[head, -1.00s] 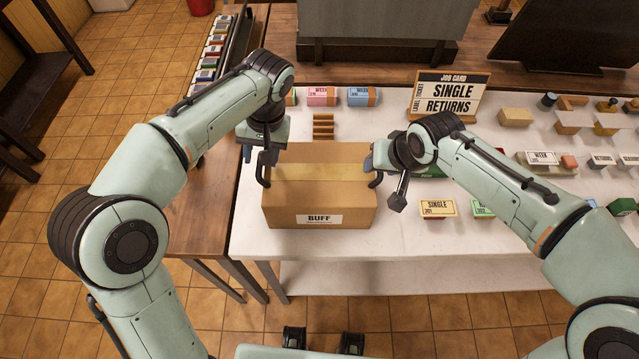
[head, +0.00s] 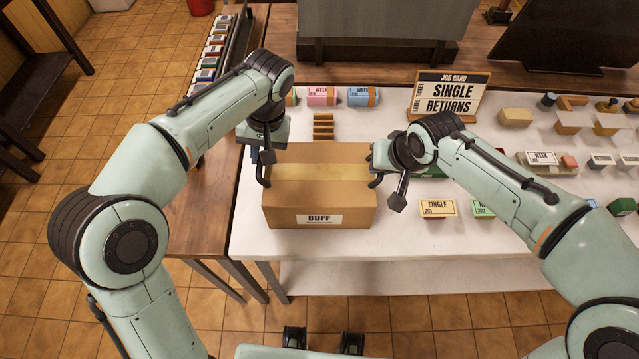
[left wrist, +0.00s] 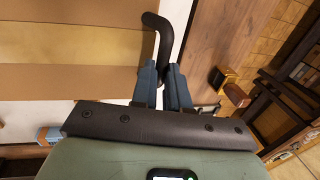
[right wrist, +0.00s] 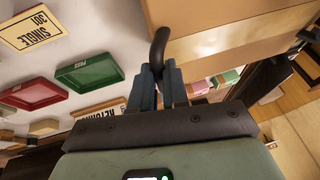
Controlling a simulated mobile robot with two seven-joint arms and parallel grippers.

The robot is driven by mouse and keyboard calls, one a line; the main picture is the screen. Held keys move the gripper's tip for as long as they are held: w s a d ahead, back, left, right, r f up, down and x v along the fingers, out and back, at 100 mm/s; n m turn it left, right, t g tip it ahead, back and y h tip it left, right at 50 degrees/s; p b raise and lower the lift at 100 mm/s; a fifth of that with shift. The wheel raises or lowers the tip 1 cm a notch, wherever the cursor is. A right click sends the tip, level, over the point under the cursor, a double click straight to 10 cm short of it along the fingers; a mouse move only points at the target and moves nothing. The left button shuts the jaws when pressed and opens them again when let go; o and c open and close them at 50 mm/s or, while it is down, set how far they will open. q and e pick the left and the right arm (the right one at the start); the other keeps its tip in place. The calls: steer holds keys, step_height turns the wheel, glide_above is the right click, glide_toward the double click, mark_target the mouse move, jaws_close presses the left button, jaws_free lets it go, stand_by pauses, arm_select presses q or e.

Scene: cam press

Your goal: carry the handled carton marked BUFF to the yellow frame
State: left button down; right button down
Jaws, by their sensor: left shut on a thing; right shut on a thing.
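The brown carton marked BUFF (head: 318,205) stands on the front left of the white table, with a dark handle on each side. My left gripper (head: 264,158) is at its left handle; in the left wrist view the blue fingers (left wrist: 164,85) are shut on that dark handle (left wrist: 163,32). My right gripper (head: 374,160) is at the right handle; in the right wrist view its blue fingers (right wrist: 166,83) are shut on the dark handle (right wrist: 158,45). The carton looks level and seems to rest on the table. I see no yellow frame that I can be sure of.
The white table (head: 300,258) holds a SINGLE box (head: 438,208) right of the carton, and pink (head: 322,96) and blue (head: 362,96) boxes behind it. A wooden table (head: 200,225) adjoins on the left.

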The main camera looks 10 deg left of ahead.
stand_by(0.8)
arm_select(q)
steer(key=shift+w+r, duration=0.2)
steer(key=shift+r, duration=0.1)
arm_select(e)
steer(key=shift+w+r, duration=0.2)
steer(key=shift+r, duration=0.15)
